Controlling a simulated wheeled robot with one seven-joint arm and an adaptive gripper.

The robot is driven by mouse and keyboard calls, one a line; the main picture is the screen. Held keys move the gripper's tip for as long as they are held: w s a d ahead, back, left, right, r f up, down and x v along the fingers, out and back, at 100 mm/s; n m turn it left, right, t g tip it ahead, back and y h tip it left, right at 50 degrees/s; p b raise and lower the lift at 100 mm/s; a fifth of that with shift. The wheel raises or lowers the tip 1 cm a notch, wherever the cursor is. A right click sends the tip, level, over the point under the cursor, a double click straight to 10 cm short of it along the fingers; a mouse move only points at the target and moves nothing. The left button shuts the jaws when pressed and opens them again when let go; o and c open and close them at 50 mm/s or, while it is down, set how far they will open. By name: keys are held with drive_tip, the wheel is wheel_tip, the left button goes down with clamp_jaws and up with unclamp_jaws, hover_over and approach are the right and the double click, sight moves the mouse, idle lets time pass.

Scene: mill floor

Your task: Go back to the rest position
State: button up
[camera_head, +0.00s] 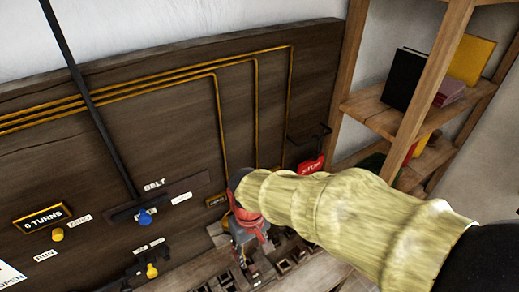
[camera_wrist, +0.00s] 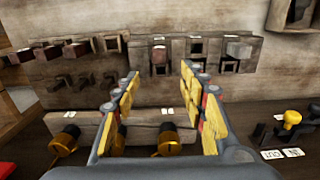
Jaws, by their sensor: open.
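My gripper (camera_head: 250,232) is at the lower middle of the head view, at the end of my arm, in front of a dark wooden panel (camera_head: 150,115). In the wrist view my gripper (camera_wrist: 158,72) shows two yellow-padded fingers spread apart, with nothing between them. Beyond the fingers is a wooden board with square sockets, some holding blocks. A dark red block (camera_wrist: 159,56) shows in the gap between the fingertips. Brass knobs (camera_wrist: 168,140) sit below, close under the fingers in the picture.
The panel carries a "0 TURNS" plate (camera_head: 42,218), a blue knob (camera_head: 146,217), yellow knobs (camera_head: 57,234) and a red stop sign (camera_head: 311,165). A wooden shelf (camera_head: 375,107) with books stands at right. A black lever (camera_head: 92,105) slants across the left.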

drive_tip(key=s+d+r+m+t, duration=0.2)
drive_tip(key=d+r, duration=0.5)
drive_tip(key=d, duration=0.4)
drive_tip(key=s+d+r+m+t+b, duration=0.1)
drive_tip(key=s+d+r+m+t, duration=0.2)
drive_tip(key=s+d+r, duration=0.3)
drive_tip(key=d+r+m, duration=0.1)
drive_tip(key=d+r, duration=0.1)
drive_tip(key=d, duration=0.3)
drive_tip(key=shift+d+r+m+t, duration=0.25)
drive_tip(key=shift+m+t, duration=0.05)
drive_tip(key=shift+m, duration=0.1)
drive_tip(key=shift+c, duration=0.8)
